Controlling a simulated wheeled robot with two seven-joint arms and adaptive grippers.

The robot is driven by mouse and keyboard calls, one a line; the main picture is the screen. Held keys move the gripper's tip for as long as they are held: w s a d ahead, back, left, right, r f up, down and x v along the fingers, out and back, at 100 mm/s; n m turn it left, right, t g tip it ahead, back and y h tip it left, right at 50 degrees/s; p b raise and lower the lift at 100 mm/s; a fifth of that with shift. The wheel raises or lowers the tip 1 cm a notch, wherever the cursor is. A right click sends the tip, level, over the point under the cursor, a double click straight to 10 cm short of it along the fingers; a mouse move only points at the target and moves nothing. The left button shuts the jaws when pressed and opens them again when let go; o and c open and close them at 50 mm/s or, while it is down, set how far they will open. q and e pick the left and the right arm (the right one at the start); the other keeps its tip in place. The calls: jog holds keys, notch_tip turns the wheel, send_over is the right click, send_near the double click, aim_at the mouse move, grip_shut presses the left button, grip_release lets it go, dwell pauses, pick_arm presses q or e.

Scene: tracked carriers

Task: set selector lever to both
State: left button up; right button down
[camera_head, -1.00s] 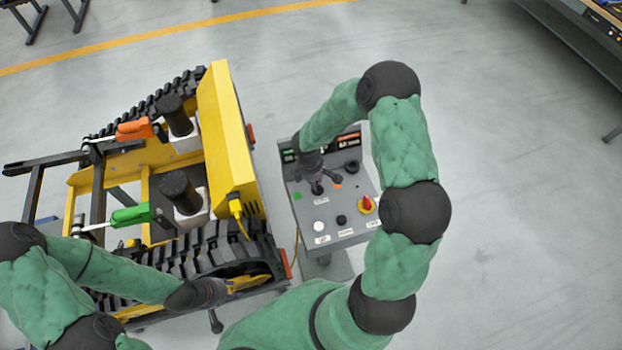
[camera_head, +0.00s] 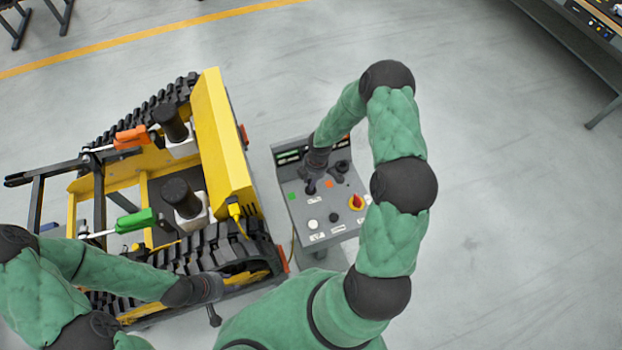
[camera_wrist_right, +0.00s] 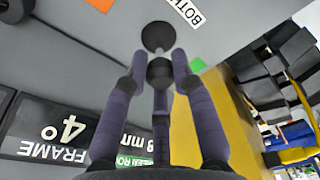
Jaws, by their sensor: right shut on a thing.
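The selector lever has a dark round knob (camera_wrist_right: 158,70) and a round base (camera_wrist_right: 158,37) on a grey control panel (camera_head: 288,157). In the head view, the lever (camera_head: 311,190) stands between a green mark (camera_head: 291,196) and an orange mark (camera_head: 329,184). A BOTH label (camera_wrist_right: 187,11) lies beside its base in the wrist view. My right gripper (camera_wrist_right: 157,68) is shut on the knob, one finger on each side. My left gripper (camera_head: 212,287) is low over the near track of the carrier; its fingers are unclear.
The panel also carries a red and yellow knob (camera_head: 356,202), a white button (camera_head: 313,225) and a black button (camera_head: 334,217). The yellow tracked carrier (camera_head: 222,140) stands close on the left, with an orange-handled tool (camera_head: 131,136) and a green-handled tool (camera_head: 136,220). Floor right of the panel is clear.

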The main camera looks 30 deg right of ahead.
jog(key=shift+s+a+f, duration=0.15)
jog(key=shift+s, duration=0.1)
jog(key=c, duration=1)
grip_release()
jog(key=shift+c, duration=0.2)
jog(key=shift+w, duration=0.1)
jog(key=shift+w+d+r, duration=0.1)
jog(key=shift+d+r, duration=0.1)
jog(key=shift+r, duration=0.4)
notch_tip(320, 180, up, 11)
jog(key=d, duration=0.1)
jog(key=shift+s, duration=0.45)
jog(key=shift+f, duration=0.15)
